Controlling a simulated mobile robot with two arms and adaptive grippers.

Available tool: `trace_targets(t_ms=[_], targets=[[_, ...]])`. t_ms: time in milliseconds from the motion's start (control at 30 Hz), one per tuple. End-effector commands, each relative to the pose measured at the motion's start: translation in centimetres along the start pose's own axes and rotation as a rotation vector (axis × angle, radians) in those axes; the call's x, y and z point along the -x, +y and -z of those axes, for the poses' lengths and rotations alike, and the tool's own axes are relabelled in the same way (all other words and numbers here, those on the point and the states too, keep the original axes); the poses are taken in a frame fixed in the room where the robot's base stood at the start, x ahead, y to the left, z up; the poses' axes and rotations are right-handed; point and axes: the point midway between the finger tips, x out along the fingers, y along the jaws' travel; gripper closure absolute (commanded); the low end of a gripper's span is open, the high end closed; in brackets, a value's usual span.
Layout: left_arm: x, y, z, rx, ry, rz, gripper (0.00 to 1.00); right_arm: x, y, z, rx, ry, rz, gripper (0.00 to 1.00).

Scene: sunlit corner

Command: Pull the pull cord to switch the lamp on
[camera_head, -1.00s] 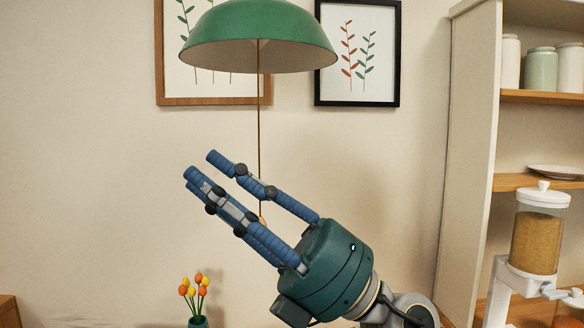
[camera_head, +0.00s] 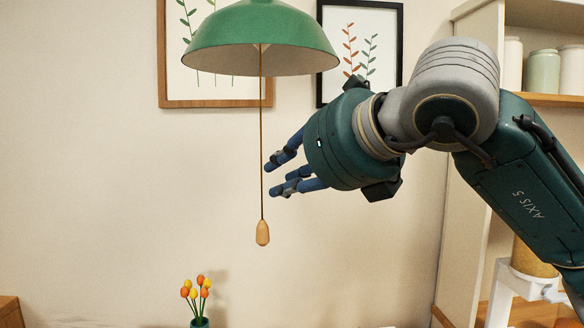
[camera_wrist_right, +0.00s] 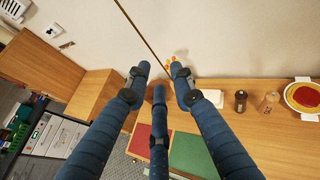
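The lamp has a green dome shade (camera_head: 262,40) at the top of the head view. Its thin pull cord (camera_head: 262,140) hangs straight down to a tan wooden knob (camera_head: 262,233), which hangs free. My right gripper (camera_head: 273,177) comes from the right, its blue fingers pointing left. The fingertips are spread and look close to the cord's right side, above the knob. In the right wrist view the cord (camera_wrist_right: 137,30) runs down toward the gap between the two upper fingertips (camera_wrist_right: 158,78); contact cannot be told. My left gripper is out of view.
Two framed prints (camera_head: 213,103) hang on the wall behind. A vase of tulips (camera_head: 199,322) stands below the knob. A shelf unit (camera_head: 475,200) and a cereal dispenser (camera_head: 530,268) are at the right.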

Motion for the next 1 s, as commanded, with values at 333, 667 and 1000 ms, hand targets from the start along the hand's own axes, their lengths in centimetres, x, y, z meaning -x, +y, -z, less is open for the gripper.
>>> trace_targets(t_ms=[333,667,1000], targets=[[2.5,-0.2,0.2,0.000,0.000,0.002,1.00,-6.1,0.2,-0.2,0.000,0.004,-0.004,0.77],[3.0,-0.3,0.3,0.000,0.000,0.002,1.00,-8.2,0.2,0.0,0.001,0.001,-0.005,0.77],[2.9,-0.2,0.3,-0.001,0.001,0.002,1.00,-8.2,0.2,0.0,0.001,0.000,-0.004,1.00]])
